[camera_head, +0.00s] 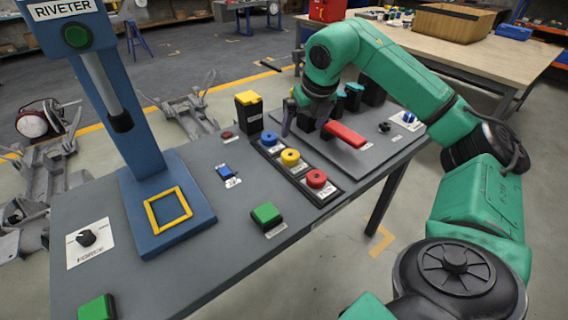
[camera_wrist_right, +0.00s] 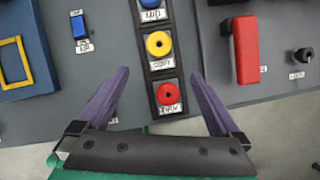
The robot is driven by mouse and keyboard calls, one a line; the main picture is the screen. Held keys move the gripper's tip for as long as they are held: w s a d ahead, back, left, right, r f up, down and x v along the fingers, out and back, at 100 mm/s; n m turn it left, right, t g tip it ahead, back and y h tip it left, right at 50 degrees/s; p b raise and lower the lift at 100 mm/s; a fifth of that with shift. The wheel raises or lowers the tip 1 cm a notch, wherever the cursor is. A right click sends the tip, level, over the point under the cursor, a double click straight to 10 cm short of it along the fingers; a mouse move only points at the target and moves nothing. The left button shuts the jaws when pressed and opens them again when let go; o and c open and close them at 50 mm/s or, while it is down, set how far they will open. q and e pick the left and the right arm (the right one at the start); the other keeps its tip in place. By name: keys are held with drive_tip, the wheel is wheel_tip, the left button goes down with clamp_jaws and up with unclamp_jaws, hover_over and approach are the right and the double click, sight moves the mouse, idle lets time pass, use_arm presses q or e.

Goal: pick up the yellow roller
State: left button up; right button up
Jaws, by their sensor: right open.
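The yellow roller (camera_head: 290,157) is a round yellow piece with a dark centre. It sits in the middle place of a dark three-place rack (camera_head: 327,196), between a blue roller (camera_head: 269,139) and a red roller (camera_head: 316,179). In the right wrist view, the yellow roller (camera_wrist_right: 158,44) sits above a "SOFT" label, just beyond the fingertips. My right gripper (camera_head: 304,124) is open and empty, above and behind the rack. In the right wrist view, the red roller (camera_wrist_right: 170,94) shows between the spread purple fingers of the gripper (camera_wrist_right: 160,73). My left gripper is not in view.
A red lever (camera_head: 345,135) stands close to the right gripper. A yellow-topped black box (camera_head: 248,110) is behind the rack. A blue switch (camera_head: 226,172) and a green button (camera_head: 266,215) lie left of it. A blue riveter (camera_head: 140,190) stands at the left.

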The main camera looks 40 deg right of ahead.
drive_tip(key=p+x, duration=0.2)
drive_tip(key=x, duration=1.3)
drive_tip(key=shift+w, duration=0.15)
clamp_jaws()
wheel_tip(320, 180, up, 19)
wheel_tip(320, 180, up, 4)
drive_tip(key=p, duration=0.5)
hover_over(292, 155)
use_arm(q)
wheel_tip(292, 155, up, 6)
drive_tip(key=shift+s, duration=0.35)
use_arm(e)
drive_tip(key=shift+a, duration=0.1)
